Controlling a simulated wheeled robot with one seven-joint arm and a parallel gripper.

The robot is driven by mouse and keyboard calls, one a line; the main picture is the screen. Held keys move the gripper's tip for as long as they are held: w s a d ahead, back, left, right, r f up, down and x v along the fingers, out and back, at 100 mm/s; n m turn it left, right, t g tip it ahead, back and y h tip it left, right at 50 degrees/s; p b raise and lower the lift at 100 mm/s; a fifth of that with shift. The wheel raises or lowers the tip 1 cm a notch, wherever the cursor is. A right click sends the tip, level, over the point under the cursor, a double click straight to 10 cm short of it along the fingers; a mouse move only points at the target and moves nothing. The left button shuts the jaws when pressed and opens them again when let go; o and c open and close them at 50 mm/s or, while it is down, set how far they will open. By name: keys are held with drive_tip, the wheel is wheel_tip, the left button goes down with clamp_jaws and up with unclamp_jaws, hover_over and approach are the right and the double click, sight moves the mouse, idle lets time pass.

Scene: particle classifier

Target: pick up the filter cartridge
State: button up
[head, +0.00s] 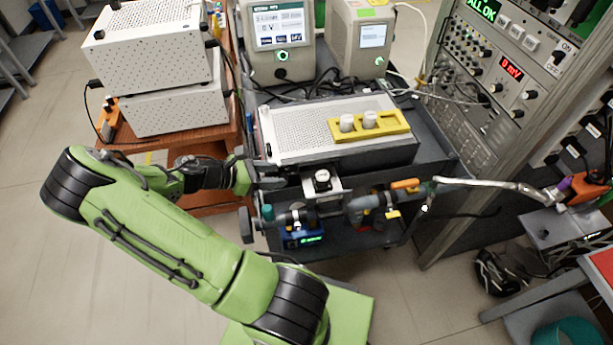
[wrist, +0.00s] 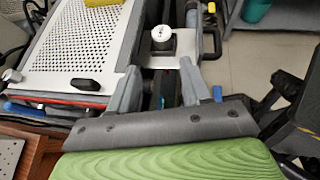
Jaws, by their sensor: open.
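A small white round piece with a dark band (head: 322,178) sits upright in a pale bracket (head: 336,190) at the front edge of the cart; this may be the filter cartridge. It also shows in the wrist view (wrist: 161,36). Two white cylinders (head: 347,122) (head: 370,119) stand in a yellow holder (head: 400,128) on a white perforated box (head: 290,135); I cannot tell whether either is the cartridge. My gripper (head: 272,176) is left of the bracket. In the wrist view its two fingers (wrist: 160,75) are apart, with the white round piece beyond their tips. Nothing is held.
Pipes with an orange-handled valve (head: 405,184) run right of the bracket. A blue device (head: 303,238) sits below. Instruments (head: 280,40) and cables stand at the cart's back. White boxes (head: 150,45) are stacked at left, and a rack (head: 490,85) rises at right.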

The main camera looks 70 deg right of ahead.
sight(319, 176)
drive_tip(key=b+x, duration=0.1)
drive_tip(key=x, duration=1.4)
drive_tip(key=shift+s+d+f, duration=0.1)
drive_tip(key=shift+s+f, duration=0.05)
drive_tip(key=shift+f, duration=0.1)
drive_tip(key=c, duration=0.7)
